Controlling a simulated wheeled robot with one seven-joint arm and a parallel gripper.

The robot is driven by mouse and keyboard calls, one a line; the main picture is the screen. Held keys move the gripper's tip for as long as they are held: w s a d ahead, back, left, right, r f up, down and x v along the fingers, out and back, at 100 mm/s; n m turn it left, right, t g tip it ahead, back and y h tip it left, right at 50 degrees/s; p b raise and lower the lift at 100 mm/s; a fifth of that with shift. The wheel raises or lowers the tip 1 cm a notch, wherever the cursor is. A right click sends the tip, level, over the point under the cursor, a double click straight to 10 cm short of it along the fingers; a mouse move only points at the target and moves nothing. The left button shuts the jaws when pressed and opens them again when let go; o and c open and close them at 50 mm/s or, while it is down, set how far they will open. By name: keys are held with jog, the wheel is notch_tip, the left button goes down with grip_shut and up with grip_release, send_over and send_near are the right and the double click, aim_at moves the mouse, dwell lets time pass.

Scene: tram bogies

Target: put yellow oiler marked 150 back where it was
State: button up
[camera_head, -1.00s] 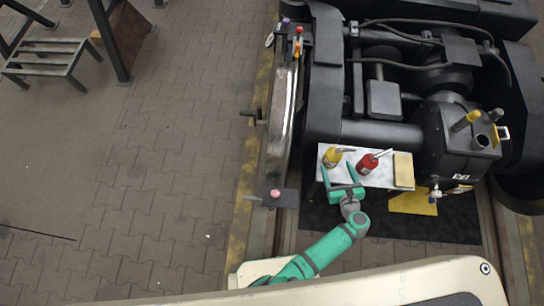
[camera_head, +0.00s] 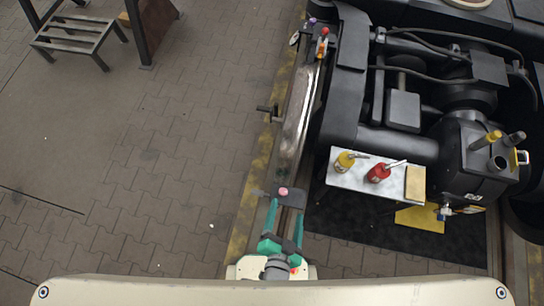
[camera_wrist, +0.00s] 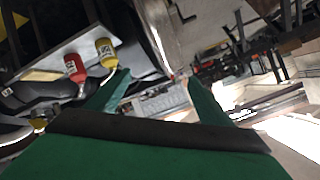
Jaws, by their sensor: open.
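A yellow oiler (camera_head: 344,162) stands upright on a small white shelf (camera_head: 352,181) beside the bogie, its spout pointing right. A red oiler (camera_head: 378,174) stands just to its right. In the wrist view the yellow oiler (camera_wrist: 107,52) is near the left finger, with the red oiler (camera_wrist: 74,66) left of it. No marking is legible on either. My gripper (camera_head: 286,210) is open and empty, left of the shelf and apart from both oilers. Its fingers also show in the wrist view (camera_wrist: 157,82), with nothing between them.
A tan block (camera_head: 415,184) lies at the shelf's right end. A dark plate with a pink knob (camera_head: 283,191) is close to my fingertips. A long metal rail (camera_head: 297,120) runs beyond it. The black bogie (camera_head: 400,140) stands behind the shelf.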

jog(key=s+a+r+n+t+y, duration=0.1)
jog(key=a+r+n, duration=0.1)
jog(key=r+n, duration=0.2)
jog(key=s+a+r+n+t+y, duration=0.1)
jog(key=a+r+n, duration=0.1)
jog(key=r+n, duration=0.3)
notch_tip(320, 180, up, 5)
jog(key=shift+s+a+f+t, duration=0.15)
jog(key=shift+s+a+t, duration=0.2)
jog(key=shift+t, duration=0.05)
jog(key=shift+s, duration=0.1)
jog(key=shift+c, duration=0.2)
